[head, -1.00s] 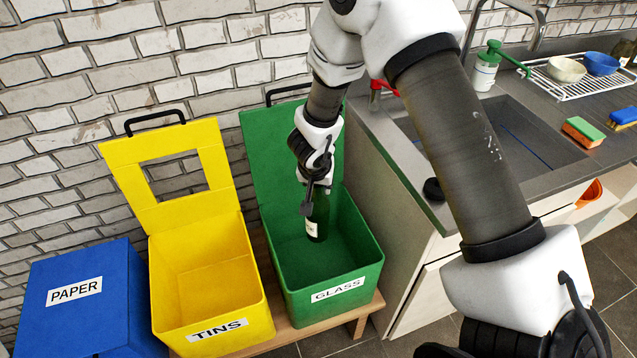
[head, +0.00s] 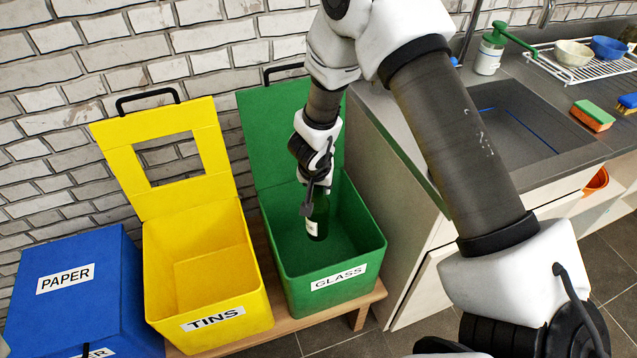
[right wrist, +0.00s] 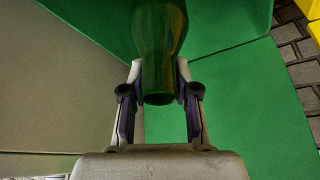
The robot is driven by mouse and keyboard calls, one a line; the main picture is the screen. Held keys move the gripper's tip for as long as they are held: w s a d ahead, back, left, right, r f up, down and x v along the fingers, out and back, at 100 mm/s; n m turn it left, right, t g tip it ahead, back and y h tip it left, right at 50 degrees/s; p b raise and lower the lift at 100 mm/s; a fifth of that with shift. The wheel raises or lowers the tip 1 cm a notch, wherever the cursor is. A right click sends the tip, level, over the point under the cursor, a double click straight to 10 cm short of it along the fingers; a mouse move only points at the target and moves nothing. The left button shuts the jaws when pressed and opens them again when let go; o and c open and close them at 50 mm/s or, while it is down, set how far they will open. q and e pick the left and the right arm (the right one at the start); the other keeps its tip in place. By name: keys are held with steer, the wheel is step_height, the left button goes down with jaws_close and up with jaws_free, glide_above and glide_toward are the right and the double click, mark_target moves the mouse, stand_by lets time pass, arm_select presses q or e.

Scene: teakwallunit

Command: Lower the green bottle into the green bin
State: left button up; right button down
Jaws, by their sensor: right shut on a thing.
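The green bottle (head: 318,220) hangs upright, with a pale label, inside the outline of the open green bin (head: 338,285) marked GLASS. I cannot tell how far its base is above the bin floor. My right gripper (head: 318,190) is shut on the bottle's upper part, which its fingers partly hide. In the right wrist view, the bottle (right wrist: 160,45) sits between the two fingers of my gripper (right wrist: 159,78), with green bin walls (right wrist: 240,100) around. My left gripper is not in view.
The open yellow TINS bin (head: 205,310) stands close left, then the blue PAPER bin (head: 65,275). The green bin's raised lid (head: 262,125) is behind the bottle. The sink counter (head: 400,125) rises close on the right. A brick wall is behind.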

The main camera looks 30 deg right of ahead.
mark_target(315, 214)
steer(key=shift+f+b, duration=3.75)
steer(key=shift+f, duration=1.8)
steer(key=shift+f+b, duration=1.75)
steer(key=shift+f, duration=0.75)
steer(key=c, duration=0.8)
jaws_free()
steer(key=shift+r, duration=0.1)
steer(key=v, duration=1.1)
steer(key=shift+s+a+r, duration=0.15)
steer(key=shift+a+r, duration=0.05)
steer(key=shift+r, duration=0.15)
